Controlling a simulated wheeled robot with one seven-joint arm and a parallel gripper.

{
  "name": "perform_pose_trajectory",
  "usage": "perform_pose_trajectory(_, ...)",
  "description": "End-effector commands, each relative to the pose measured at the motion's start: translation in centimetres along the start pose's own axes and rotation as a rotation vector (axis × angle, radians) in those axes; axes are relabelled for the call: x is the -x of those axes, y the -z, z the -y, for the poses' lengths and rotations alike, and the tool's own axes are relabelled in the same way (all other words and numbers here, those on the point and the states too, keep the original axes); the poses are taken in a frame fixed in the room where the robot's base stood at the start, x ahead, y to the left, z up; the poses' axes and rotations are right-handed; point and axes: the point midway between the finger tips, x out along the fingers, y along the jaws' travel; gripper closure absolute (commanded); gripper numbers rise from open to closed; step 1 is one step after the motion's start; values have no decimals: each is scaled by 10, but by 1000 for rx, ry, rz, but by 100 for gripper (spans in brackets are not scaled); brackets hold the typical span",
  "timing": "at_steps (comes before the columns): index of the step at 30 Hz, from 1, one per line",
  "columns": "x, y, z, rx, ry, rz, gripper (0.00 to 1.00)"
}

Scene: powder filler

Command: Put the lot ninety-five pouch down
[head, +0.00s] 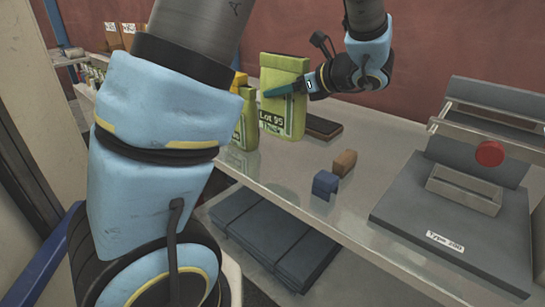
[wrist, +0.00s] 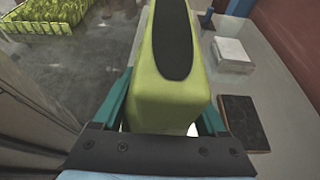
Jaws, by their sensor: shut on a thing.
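The green pouch labelled "Lot 95" (head: 294,118) stands upright at the back of the grey bench in the head view. My gripper (head: 281,90) is shut on its upper part from the right. In the wrist view the yellow-green pouch (wrist: 178,90) with a dark oval patch sits between the two teal fingers of my gripper (wrist: 168,112). The head view does not clearly show whether the pouch's base touches the bench.
Another green pouch (head: 246,122) stands just left. A dark flat pad (head: 322,127) lies to the right. A blue block (head: 325,184) and a brown block (head: 344,163) sit on the bench (head: 290,170). A grey "Type 200" fixture (head: 450,225) with a red knob stands right.

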Motion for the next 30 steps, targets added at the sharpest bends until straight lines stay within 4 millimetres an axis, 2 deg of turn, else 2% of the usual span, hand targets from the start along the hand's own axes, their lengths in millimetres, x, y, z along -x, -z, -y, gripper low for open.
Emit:
perform_pose_trajectory(2,4,-1,6,1,0,6,100)
perform_pose_trajectory(5,2,7,8,0,-1,8,100)
perform_pose_trajectory(12,-14,44,8,0,-3,8,100)
perform_pose_trajectory(17,-20,57,8,3,-2,9,100)
perform_pose_trajectory(24,-33,86,8,3,-3,9,100)
perform_pose_trajectory(30,-35,92,9,6,-1,8,100)
